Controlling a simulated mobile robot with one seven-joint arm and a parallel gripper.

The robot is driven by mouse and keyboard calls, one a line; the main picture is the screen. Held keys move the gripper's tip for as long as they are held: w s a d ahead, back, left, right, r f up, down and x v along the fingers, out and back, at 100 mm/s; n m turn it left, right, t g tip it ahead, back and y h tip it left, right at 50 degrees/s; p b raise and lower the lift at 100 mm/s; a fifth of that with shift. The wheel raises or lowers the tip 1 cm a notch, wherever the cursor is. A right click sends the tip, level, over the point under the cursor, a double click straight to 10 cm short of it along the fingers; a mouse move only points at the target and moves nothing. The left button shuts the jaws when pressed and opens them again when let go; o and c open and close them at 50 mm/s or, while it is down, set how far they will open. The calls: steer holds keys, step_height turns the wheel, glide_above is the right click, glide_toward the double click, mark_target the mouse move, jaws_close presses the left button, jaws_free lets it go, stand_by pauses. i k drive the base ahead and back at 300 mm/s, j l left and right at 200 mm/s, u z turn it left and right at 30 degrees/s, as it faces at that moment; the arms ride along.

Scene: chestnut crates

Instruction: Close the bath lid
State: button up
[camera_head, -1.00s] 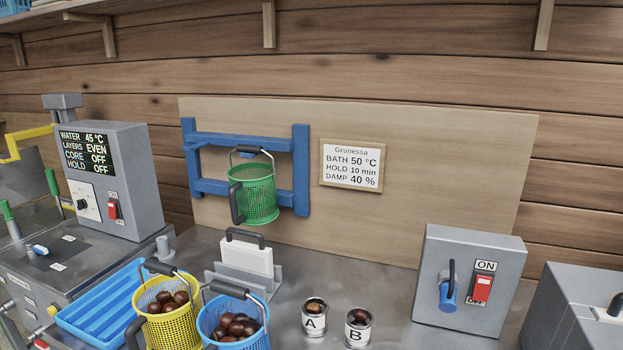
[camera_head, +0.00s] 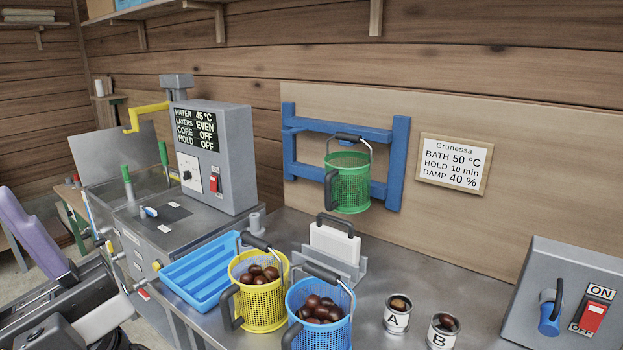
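The bath (camera_head: 150,215) is a grey metal tank at the left end of the bench. Its lid (camera_head: 112,150) looks like a flat grey panel standing up at the back left, so the bath is open there. Green handles (camera_head: 127,176) stand up by the opening. A yellow crank-shaped bar (camera_head: 145,114) is above it. The control box (camera_head: 213,155) beside it reads WATER 45 °C, LAYERS EVEN, CORE OFF, HOLD OFF. Parts of my arm show at the lower left, in front of the bath. My gripper is not in view.
A blue tray (camera_head: 203,272), a yellow basket (camera_head: 258,305) and a blue basket (camera_head: 318,318) with chestnuts stand right of the bath. A green basket (camera_head: 348,182) hangs on a blue rack (camera_head: 399,160). Cans A (camera_head: 397,314) and B (camera_head: 441,332) stand further right.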

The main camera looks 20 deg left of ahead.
mark_target(99, 156)
steer(key=i+j+z, duration=0.1)
steer(key=j, duration=1.9)
steer(key=i+j+z, duration=0.15)
steer(key=j, duration=0.7)
steer(key=i+j+z, duration=0.15)
steer(key=j, duration=0.75)
steer(key=j+z, duration=0.1)
steer(key=j, duration=0.8)
steer(key=j+z, duration=0.15)
steer(key=j, duration=0.75)
steer(key=j+z, duration=0.15)
steer(key=j, duration=0.75)
steer(key=j+z, duration=0.15)
steer(key=j, duration=0.75)
steer(key=k+j+z, duration=0.15)
steer(key=j, duration=0.7)
